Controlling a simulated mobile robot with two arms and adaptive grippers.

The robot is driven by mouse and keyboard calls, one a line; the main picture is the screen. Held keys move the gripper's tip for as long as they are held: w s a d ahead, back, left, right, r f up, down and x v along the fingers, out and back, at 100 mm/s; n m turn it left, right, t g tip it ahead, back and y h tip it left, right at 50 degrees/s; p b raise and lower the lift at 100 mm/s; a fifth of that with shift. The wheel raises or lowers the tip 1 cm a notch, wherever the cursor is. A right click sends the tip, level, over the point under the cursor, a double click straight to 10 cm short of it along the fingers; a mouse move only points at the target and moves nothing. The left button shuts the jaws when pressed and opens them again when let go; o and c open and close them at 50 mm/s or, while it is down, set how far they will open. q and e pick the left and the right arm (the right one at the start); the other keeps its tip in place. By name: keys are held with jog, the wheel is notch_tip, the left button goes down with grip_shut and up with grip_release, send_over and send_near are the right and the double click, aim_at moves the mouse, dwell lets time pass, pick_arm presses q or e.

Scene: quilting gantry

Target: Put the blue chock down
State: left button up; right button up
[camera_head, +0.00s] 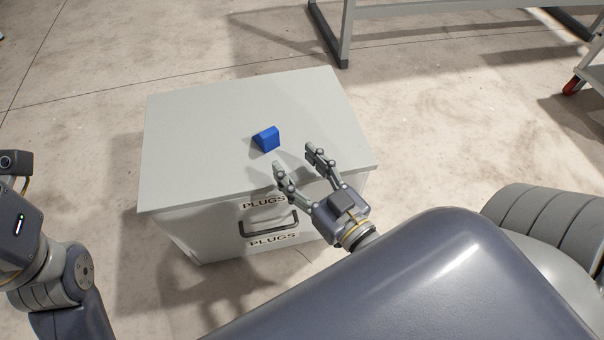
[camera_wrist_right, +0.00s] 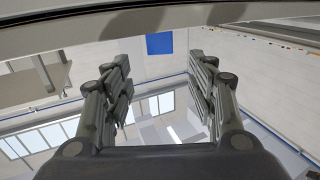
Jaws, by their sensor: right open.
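The blue chock (camera_head: 266,139) is a small wedge-shaped block. It rests on the pale top of the cabinet labelled PLUGS (camera_head: 190,150), near the middle. My right gripper (camera_head: 293,157) is open and empty, with its fingers apart over the front part of the top. The chock lies just beyond and to the left of the fingertips, apart from them. In the right wrist view, the chock (camera_wrist_right: 159,43) shows as a blue square beyond the gap between the open fingers (camera_wrist_right: 161,75). My left arm shows at the left edge, but its fingers are out of the picture.
The cabinet has a dark handle (camera_head: 269,224) on its front. A grey metal frame (camera_head: 346,30) stands on the floor behind, and a cart with a red wheel (camera_head: 573,86) is at the far right. The rest of the cabinet top is clear.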

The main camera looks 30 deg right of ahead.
jog(key=shift+s, duration=0.4)
jog(key=shift+r, duration=0.1)
